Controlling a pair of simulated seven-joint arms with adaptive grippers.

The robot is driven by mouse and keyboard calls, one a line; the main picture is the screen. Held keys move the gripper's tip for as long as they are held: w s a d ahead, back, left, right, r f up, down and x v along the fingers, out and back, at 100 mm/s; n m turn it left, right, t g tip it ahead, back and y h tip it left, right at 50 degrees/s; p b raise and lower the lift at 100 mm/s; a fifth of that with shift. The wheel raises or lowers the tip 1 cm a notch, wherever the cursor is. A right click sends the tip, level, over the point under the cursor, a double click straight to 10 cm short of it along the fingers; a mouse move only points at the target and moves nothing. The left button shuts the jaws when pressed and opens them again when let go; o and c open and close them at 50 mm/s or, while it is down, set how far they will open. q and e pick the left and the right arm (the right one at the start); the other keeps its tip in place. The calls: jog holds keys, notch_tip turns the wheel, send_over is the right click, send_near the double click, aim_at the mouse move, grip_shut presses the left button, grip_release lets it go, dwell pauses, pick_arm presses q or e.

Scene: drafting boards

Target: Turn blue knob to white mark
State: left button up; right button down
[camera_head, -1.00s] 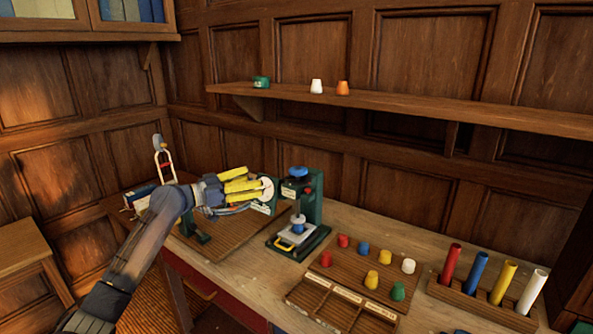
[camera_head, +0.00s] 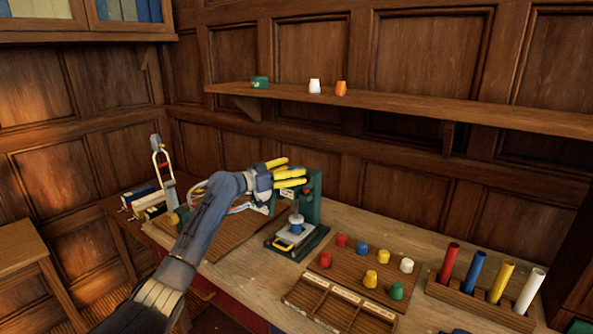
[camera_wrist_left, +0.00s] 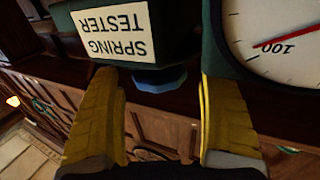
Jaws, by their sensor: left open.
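The green spring tester (camera_head: 312,205) stands on the bench, with a blue-topped part (camera_head: 296,220) low at its front. My left gripper (camera_head: 291,172), with yellow fingers, is at the tester's upper part and hides its top in the head view. In the left wrist view, picture upside down, the blue knob (camera_wrist_left: 160,80) shows under the labelled housing (camera_wrist_left: 110,35), between the two open fingers (camera_wrist_left: 160,95). I see gaps on both sides of the knob. A dial (camera_wrist_left: 275,35) with a red needle near "100" is at the right. I cannot make out a white mark.
A board with several coloured pegs (camera_head: 370,279) lies right of the tester, with a sectioned tray (camera_head: 335,305) in front. A rack of coloured tubes (camera_head: 470,298) stands at the right. A wall shelf (camera_head: 420,102) runs behind and above.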

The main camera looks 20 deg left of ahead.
pick_arm(q)
jog(key=shift+w+d, duration=0.5)
jog(key=shift+w, duration=0.05)
jog(key=c, duration=1.2)
jog(key=shift+n+t+y, duration=0.5)
jog(key=shift+t+y, duration=0.1)
jog(key=shift+y, duration=0.1)
jog(key=shift+d+n+t+y, duration=0.1)
jog(key=shift+n+t+y, duration=0.55)
jog(key=shift+n+y, duration=0.6)
jog(key=shift+n+t+y, duration=0.65)
jog(key=shift+n+y, duration=0.2)
jog(key=shift+y, duration=0.8)
jog(key=shift+n+y, duration=0.8)
jog(key=shift+y, duration=0.4)
jog(key=shift+n+t+y, duration=0.3)
jog(key=shift+n+y, duration=0.2)
jog(key=shift+y, duration=0.3)
